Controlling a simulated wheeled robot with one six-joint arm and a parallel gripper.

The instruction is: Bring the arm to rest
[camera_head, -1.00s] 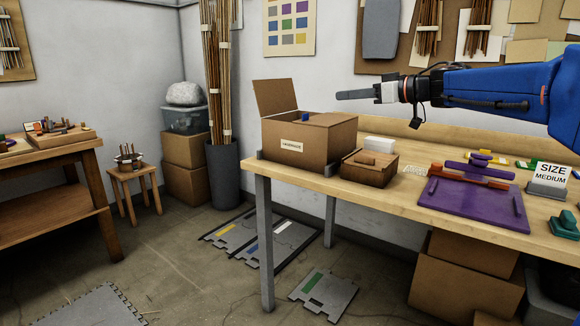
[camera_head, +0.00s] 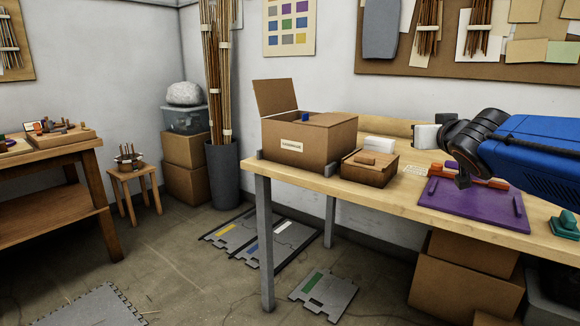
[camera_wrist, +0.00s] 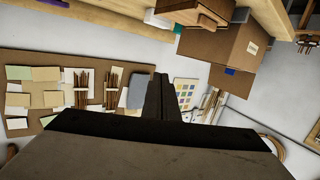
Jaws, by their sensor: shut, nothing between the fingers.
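My blue arm (camera_head: 535,150) reaches in from the right, over the right part of the wooden workbench (camera_head: 345,203). My gripper shows in the wrist view as dark fingers (camera_wrist: 161,98) that are shut, with nothing between them. They stand in front of the wall with the pinboard and colour chart. In the head view only the pale gripper body (camera_head: 425,137) shows at the end of the black wrist. The fingers cannot be made out there.
An open cardboard box (camera_head: 308,140) and a small wooden box (camera_head: 370,168) stand on the bench's left end. A purple board (camera_head: 475,207) lies below my wrist, and a green object (camera_head: 565,222) near the right edge. The pinboard (camera_head: 450,66) hangs behind.

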